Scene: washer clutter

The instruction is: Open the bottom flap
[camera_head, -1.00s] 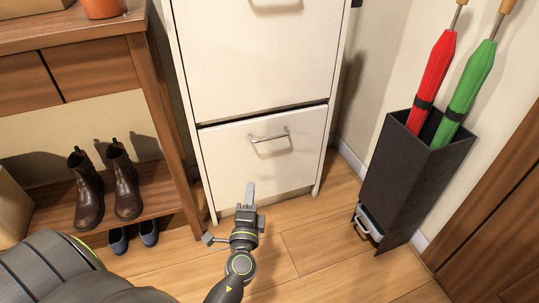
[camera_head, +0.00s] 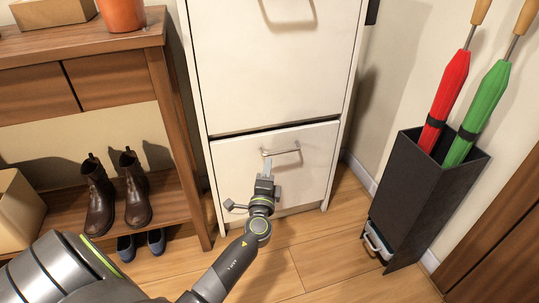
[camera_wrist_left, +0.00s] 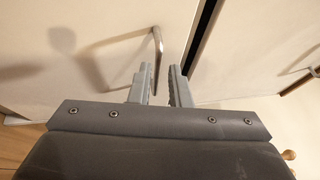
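The bottom flap (camera_head: 232,178) is the lowest white front of the cabinet and looks shut or nearly so, with a dark gap along its top edge. Its metal bar handle (camera_head: 285,151) is near the top of the flap. My left gripper (camera_head: 267,164) is in front of the flap at the handle's left part. In the left wrist view the gripper (camera_wrist_left: 158,74) is open, with one finger on each side of the line of the handle (camera_wrist_left: 157,45). I cannot tell whether a finger touches it. My right gripper is not in view.
A wooden shelf unit (camera_head: 155,100) with brown boots (camera_head: 135,190) stands left of the cabinet. A black umbrella stand (camera_head: 415,190) with a red umbrella (camera_head: 446,95) and a green umbrella (camera_head: 480,110) stands to the right. The floor (camera_head: 310,245) in front is clear.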

